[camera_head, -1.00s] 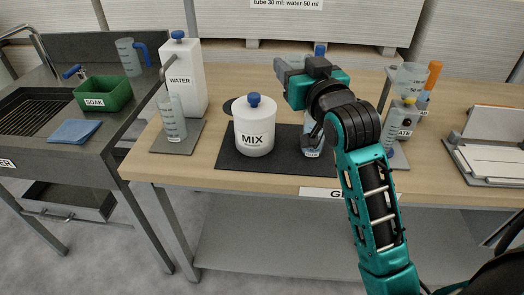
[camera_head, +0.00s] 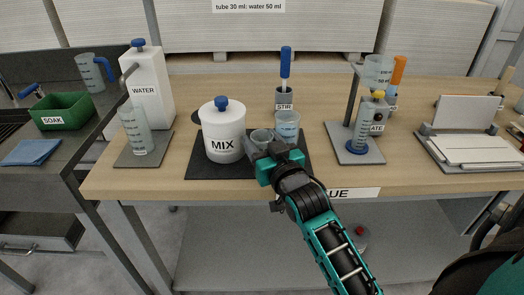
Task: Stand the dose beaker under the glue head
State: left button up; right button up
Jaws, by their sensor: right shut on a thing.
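My right gripper (camera_head: 266,150) is shut on a small clear beaker (camera_head: 262,136), partly hidden by its jaws, over the front of the black mat. A larger clear beaker with markings (camera_head: 288,124) stands just behind it to the right. No label shows which is the dose beaker. On the right, a stand (camera_head: 354,90) carries a clear hopper (camera_head: 379,72) with a yellow part (camera_head: 378,95) below, apparently the glue head. A clear measuring cylinder (camera_head: 362,130) with a blue foot stands upright on its grey base plate (camera_head: 342,152). My left gripper is not in view.
The white MIX pot (camera_head: 224,136) stands on the black mat (camera_head: 205,170), left of the held beaker. The STIR holder (camera_head: 283,101) is behind. A WATER container (camera_head: 147,92) and another cylinder (camera_head: 136,130) stand left. Bare bench lies between mat and stand.

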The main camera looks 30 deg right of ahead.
jog(key=shift+f, duration=1.05)
jog(key=o, duration=0.9)
